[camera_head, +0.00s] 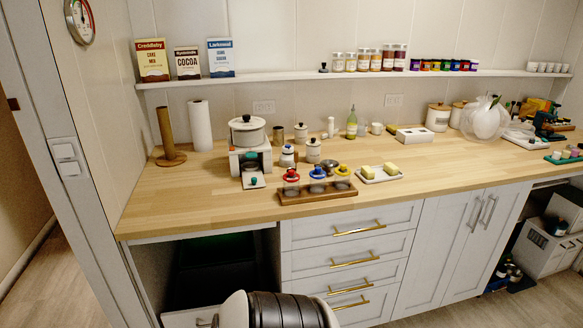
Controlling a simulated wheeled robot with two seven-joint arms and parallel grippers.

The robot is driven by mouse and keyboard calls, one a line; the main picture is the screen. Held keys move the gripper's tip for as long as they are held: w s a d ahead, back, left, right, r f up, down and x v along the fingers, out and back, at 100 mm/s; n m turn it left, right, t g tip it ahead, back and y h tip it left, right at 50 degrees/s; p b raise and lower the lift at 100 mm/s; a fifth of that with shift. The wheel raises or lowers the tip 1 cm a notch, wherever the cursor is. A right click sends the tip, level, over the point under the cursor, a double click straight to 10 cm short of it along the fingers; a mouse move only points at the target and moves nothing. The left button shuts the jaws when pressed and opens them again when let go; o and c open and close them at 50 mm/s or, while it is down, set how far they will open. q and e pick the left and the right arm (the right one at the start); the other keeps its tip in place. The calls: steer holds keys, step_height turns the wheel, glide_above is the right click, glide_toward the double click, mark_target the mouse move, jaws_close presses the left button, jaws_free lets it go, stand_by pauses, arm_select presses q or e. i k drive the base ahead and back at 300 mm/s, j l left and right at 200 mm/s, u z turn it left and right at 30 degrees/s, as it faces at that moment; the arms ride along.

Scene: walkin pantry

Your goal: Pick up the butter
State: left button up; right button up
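Two small pale-yellow blocks that look like butter, a left one (367,171) and a right one (390,167), rest on a white dish (379,180). The dish sits near the front edge of the wooden counter, right of centre in the head view. Nothing covers the blocks. Neither my left nor my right gripper is in view.
A wooden holder (301,196) with colourful-topped items stands left of the dish on the counter (440,162). Behind are a dark round bowl (329,164), a white box (414,136) and a green bottle (351,125). The counter right of the dish is clear. Drawers (345,250) lie below.

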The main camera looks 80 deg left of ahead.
mark_target(369, 173)
steer(key=u, duration=2.05)
steer(key=i+j+z, duration=0.2)
steer(key=i+j, duration=0.9)
steer(key=i, duration=0.1)
